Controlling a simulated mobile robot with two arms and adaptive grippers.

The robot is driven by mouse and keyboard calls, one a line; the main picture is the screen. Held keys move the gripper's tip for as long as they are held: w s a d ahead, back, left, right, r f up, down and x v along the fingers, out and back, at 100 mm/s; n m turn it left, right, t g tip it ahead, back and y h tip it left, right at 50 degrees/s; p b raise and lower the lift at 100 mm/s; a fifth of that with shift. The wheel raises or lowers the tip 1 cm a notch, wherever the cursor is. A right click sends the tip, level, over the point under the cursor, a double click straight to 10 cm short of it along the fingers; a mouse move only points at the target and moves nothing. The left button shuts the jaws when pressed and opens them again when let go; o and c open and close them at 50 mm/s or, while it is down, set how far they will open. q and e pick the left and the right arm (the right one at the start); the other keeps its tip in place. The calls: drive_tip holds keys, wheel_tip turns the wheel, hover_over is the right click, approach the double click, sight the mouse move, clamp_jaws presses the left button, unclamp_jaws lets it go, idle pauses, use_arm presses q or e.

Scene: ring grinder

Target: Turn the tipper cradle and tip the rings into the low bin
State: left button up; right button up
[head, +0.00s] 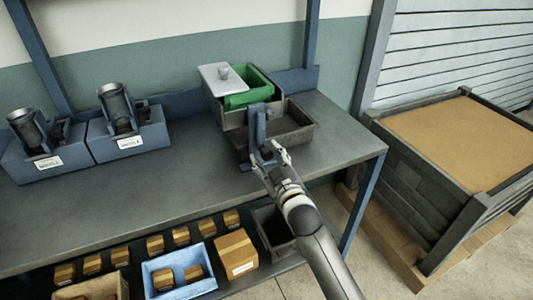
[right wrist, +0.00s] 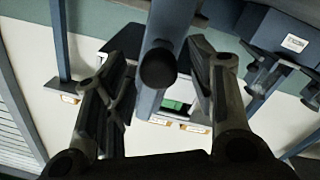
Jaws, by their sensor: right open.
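The tipper (head: 219,109) is a grey housing on the bench with a green cradle (head: 250,92) inside and a pale lid with a knob at its left. A blue upright lever (head: 258,122) stands at its front. A low dark bin (head: 291,132) sits beside and in front of the housing. My right gripper (head: 266,153) is open at the lever's near end. In the right wrist view, the lever's dark round end (right wrist: 158,68) shows between the spread fingers, with no clear grip. The green cradle (right wrist: 172,104) is partly hidden behind it. No rings are visible. My left gripper is out of view.
Two blue stands (head: 130,139) (head: 45,160) with dark cylinders are at the bench's left. The bench middle (head: 190,185) is clear. Cartons and a blue tray (head: 180,290) are on the shelf below. A large crate (head: 425,190) stands right of the bench.

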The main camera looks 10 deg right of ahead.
drive_tip(key=shift+x, duration=0.85)
clamp_jaws()
